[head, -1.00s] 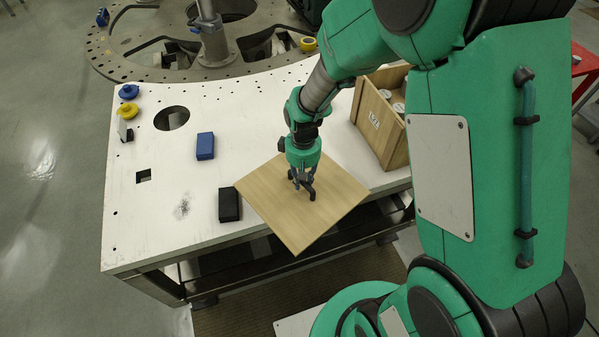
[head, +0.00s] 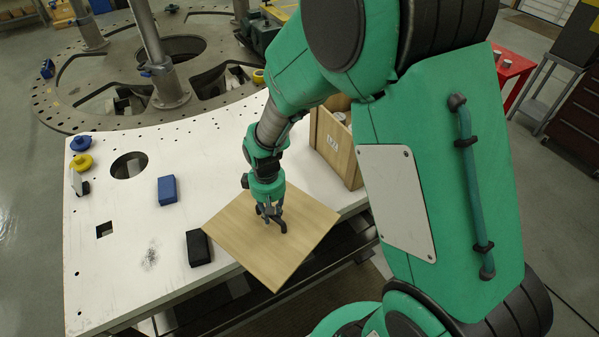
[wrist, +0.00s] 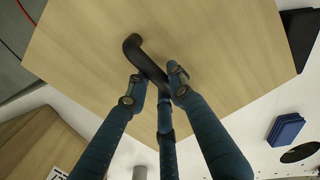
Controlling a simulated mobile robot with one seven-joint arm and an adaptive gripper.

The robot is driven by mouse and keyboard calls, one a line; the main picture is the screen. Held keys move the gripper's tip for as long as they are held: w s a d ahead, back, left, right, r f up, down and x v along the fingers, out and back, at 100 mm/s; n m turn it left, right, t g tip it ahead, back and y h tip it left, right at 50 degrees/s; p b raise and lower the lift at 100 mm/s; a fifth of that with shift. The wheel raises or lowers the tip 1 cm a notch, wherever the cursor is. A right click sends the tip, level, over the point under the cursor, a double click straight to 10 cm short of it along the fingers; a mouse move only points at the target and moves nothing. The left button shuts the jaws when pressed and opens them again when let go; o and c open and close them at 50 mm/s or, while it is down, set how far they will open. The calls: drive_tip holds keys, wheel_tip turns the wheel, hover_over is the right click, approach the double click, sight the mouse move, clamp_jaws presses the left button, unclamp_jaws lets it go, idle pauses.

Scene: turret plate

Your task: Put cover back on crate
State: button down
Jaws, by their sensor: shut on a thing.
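The cover (head: 255,240) is a flat, square light-wood panel with a dark curved handle (wrist: 150,62) on top. My gripper (head: 270,215) is shut on that handle. In the head view the panel is by the front edge of the white table, partly overhanging it; its height above the table is hard to tell. The wrist view shows the fingers (wrist: 155,88) around the handle, with the panel (wrist: 90,45) beyond. The wooden crate (head: 335,150) is open-topped and stands on the table right of my gripper, with pale round items inside. My arm hides part of it.
A blue box (head: 168,190) and a black box (head: 198,247) lie on the white table (head: 130,215) left of the cover. Blue and yellow round pieces (head: 80,153) sit at the left edge. A metal turret plate (head: 60,110) with posts lies behind. A red table (head: 510,70) stands at right.

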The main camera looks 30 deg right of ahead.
drive_tip(key=shift+w+r, duration=0.1)
drive_tip(key=w+d+r+m+p, duration=0.1)
drive_tip(key=w+d+r+p, duration=0.2)
drive_tip(key=w+d+r, duration=0.5)
drive_tip(key=w+d+r+p, duration=0.25)
drive_tip(key=w+r, duration=0.35)
drive_tip(key=r, duration=0.5)
drive_tip(key=d+r+m, duration=0.2)
drive_tip(key=d+r, duration=0.3)
drive_tip(key=d, duration=0.9)
drive_tip(key=s+d+m, duration=0.1)
drive_tip(key=s+d, duration=0.9)
drive_tip(key=d, duration=0.6)
drive_tip(key=shift+s+f, duration=0.4)
drive_tip(key=shift+f, duration=0.05)
drive_tip(key=shift+w, duration=0.1)
drive_tip(key=w+d+f+p, duration=0.1)
drive_tip(key=w+d+p, duration=0.1)
drive_tip(key=w+d, duration=0.7)
drive_tip(key=shift+w+d+f, duration=0.25)
drive_tip(key=shift+w, duration=1.65)
